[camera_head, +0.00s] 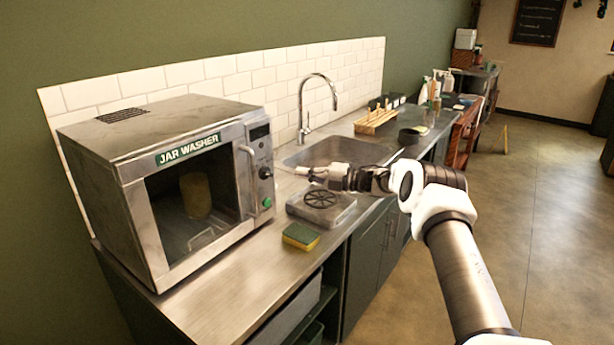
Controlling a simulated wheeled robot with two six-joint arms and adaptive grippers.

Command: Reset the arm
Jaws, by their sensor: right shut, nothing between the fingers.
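My right arm (455,250) reaches in from the lower right and bends left over the counter. My right gripper (304,171) is shut and empty, pointing left above the small metal appliance with a round black grate (320,199) and near the sink's front edge. It touches nothing that I can make out. My left gripper is not in view.
A jar washer (160,200) stands on the left of the counter, with a yellowish jar (196,195) inside. A sponge (300,237) lies at the counter's front edge. The sink (340,153) and faucet (303,105) are behind my gripper. Open floor (540,230) lies right.

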